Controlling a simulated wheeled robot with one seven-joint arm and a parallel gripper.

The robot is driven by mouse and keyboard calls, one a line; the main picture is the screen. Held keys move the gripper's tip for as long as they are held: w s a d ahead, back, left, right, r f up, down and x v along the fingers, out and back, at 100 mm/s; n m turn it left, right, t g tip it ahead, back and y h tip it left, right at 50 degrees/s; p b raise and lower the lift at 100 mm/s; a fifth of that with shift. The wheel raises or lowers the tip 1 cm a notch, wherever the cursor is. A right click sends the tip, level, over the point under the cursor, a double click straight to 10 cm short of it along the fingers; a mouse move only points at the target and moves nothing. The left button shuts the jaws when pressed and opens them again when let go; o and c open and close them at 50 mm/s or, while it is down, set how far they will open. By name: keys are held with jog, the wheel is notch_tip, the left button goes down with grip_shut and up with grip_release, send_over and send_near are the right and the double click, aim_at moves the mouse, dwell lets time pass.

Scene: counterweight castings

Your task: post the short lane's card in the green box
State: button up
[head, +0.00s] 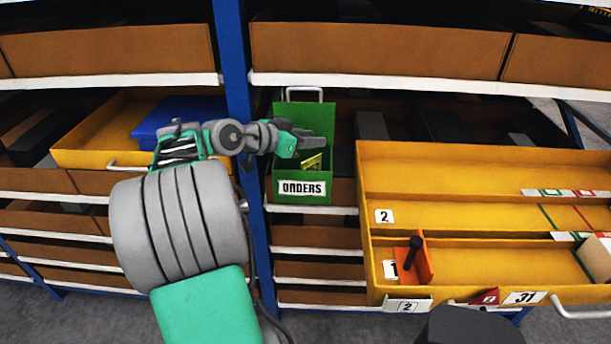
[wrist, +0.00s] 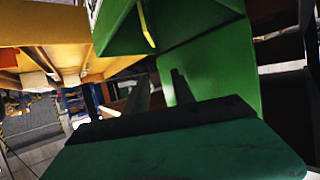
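The green box (head: 303,203), labelled ORDERS, stands on a shelf right of the blue post. My gripper (head: 311,142) is at its open top, in front of its raised back panel. A yellow piece with dark marks (head: 312,161), perhaps a card, shows just below the gripper inside the box. In the wrist view the green box (wrist: 210,65) fills the upper right, and a yellow strip (wrist: 146,24) shows at its inside. Whether my fingers are apart or touch the yellow piece is not clear. The yellow drawer (head: 450,185) has lanes marked 2 and 1.
An orange block with a black handle (head: 414,256) stands in the front lane. A pale box (head: 597,258) sits at the drawer's right. Tags 2 and 31 are on its front edge. A blue bin (head: 180,117) lies in another yellow drawer at left. The blue post (head: 246,150) stands close to my arm.

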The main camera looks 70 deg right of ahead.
jog(key=b+v, duration=0.1)
jog(key=v, duration=0.6)
jog(key=shift+w+a+b, duration=0.2)
jog(key=shift+a+b, duration=0.1)
jog(key=shift+b, duration=0.05)
jog(key=shift+r, duration=0.1)
